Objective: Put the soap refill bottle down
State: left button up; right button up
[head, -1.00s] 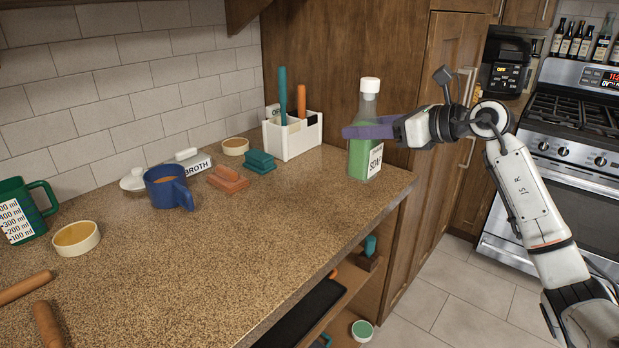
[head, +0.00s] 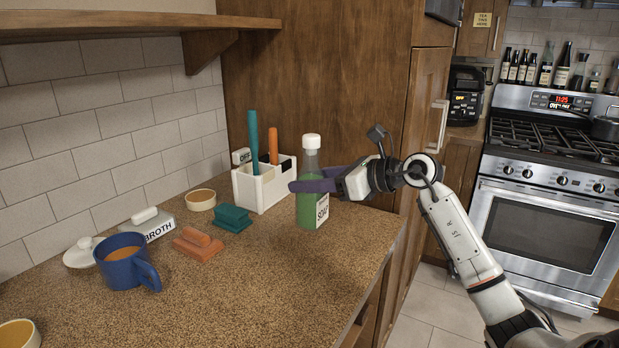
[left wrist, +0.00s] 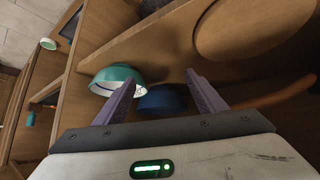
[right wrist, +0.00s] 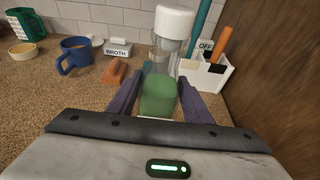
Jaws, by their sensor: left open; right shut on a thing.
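The soap refill bottle (head: 311,200) is clear with green liquid, a white cap and a SOAP label. It stands upright at the counter's right end, in front of the white holder. My right gripper (head: 308,184) is shut around its middle; the right wrist view shows the bottle (right wrist: 159,95) between the purple fingers (right wrist: 158,100). Its base appears at the counter surface, but I cannot tell whether it touches. My left gripper (left wrist: 165,90) is open and empty in the left wrist view, in front of cabinet shelves; it is outside the head view.
The speckled counter (head: 230,290) is clear in front of the bottle. A white holder (head: 263,186) with teal and orange handles, a teal block (head: 232,218), an orange block (head: 197,243) and a blue mug (head: 124,262) stand nearby. Bowls (left wrist: 116,78) sit on the lower shelf.

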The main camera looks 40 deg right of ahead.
aim_at(311, 204)
jog(key=shift+f, duration=2.7)
jog(key=shift+f, duration=0.15)
jog(key=o, duration=1.5)
jog(key=shift+c, duration=0.2)
